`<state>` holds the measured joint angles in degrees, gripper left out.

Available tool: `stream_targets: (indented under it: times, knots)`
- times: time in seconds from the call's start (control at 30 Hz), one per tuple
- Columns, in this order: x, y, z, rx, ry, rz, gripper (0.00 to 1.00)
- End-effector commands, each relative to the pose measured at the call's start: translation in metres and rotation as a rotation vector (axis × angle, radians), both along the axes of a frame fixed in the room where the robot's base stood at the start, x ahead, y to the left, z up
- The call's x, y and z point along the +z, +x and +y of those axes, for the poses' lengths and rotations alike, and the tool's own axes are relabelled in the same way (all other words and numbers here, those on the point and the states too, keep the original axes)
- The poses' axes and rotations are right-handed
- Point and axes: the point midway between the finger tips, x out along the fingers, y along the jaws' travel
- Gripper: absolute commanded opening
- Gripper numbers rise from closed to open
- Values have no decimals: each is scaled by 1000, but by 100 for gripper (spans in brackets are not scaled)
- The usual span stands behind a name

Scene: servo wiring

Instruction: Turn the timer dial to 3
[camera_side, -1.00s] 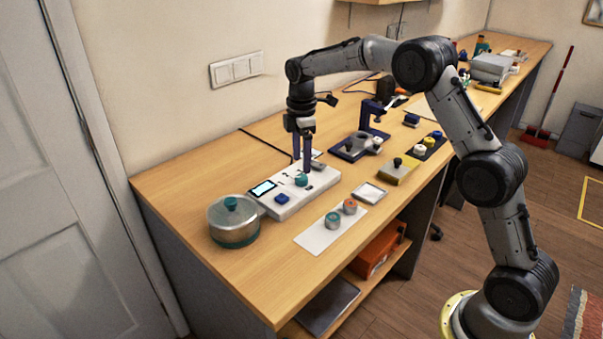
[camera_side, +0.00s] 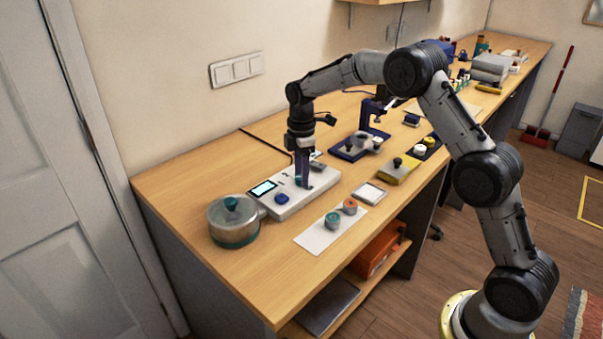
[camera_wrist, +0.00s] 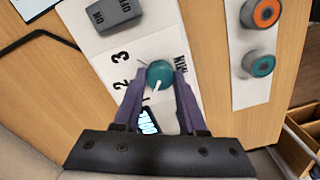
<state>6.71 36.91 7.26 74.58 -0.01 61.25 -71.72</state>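The timer dial (camera_wrist: 159,73) is a round teal knob on a white panel box (camera_side: 325,181). In the wrist view its white pointer line points down and slightly left, away from the printed 3 (camera_wrist: 121,58). The 2 is below the 3, and MIN is printed to the right of the dial. My gripper (camera_wrist: 161,70) is down at the dial, one dark blue finger on each side. The fingers lie very close to the knob; I cannot tell whether they touch it. In the side view my gripper (camera_side: 303,184) mostly hides the dial.
The box also has a lit display (camera_side: 263,189), a blue button (camera_side: 282,198) and a grey ON/OFF switch (camera_wrist: 117,11). A lidded glass pot (camera_side: 234,228) stands close by at left. A white mat (camera_side: 318,240) with two small round pieces lies in front. A blue stand (camera_side: 348,151) is behind.

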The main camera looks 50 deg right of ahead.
Motion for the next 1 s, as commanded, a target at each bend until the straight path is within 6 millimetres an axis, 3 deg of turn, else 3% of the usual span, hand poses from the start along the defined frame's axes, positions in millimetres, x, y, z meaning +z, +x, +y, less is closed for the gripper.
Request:
stream_targets:
  times: [0.03, 0.1, 0.13, 0.57, 1.0]
  knots:
    - [0, 0, 0, 0, 0, 0, 13]
    - [0, 0, 0, 0, 0, 0, 1]
    - [0, 0, 0, 0, 0, 0, 0]
    - [1, 0, 0, -68, 0, -1, 0]
    - [1, 0, 0, -422, 0, -1, 0]
